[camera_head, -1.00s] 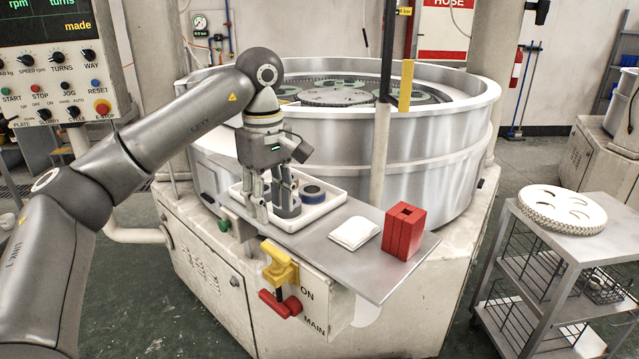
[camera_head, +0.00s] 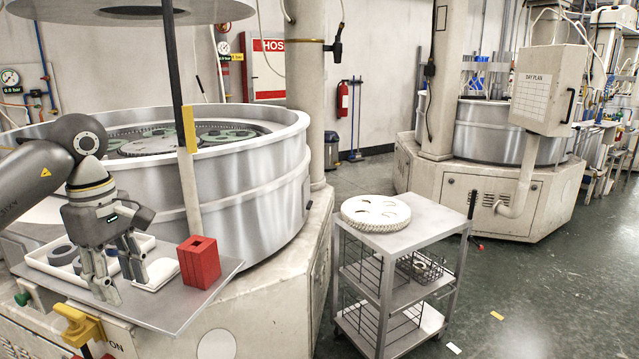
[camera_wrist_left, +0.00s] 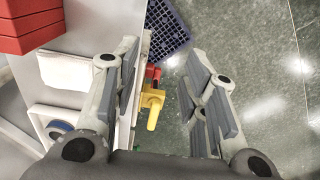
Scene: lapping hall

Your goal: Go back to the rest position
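My left gripper (camera_head: 125,288) is at the left of the head view, fingers pointing down over the metal shelf (camera_head: 205,292). Its fingers are spread and hold nothing. Ring-shaped pieces (camera_head: 62,255) lie in the tray, apart from the fingers. My right gripper is not in view.
A red block (camera_head: 199,264) stands on the shelf. A yellow handle (camera_head: 82,326) sticks out from the cabinet front. A dark blue grid (camera_wrist_left: 165,32) lies on the floor. A trolley (camera_head: 430,222) bears a white disc (camera_head: 376,212). Floor right of it is mostly clear.

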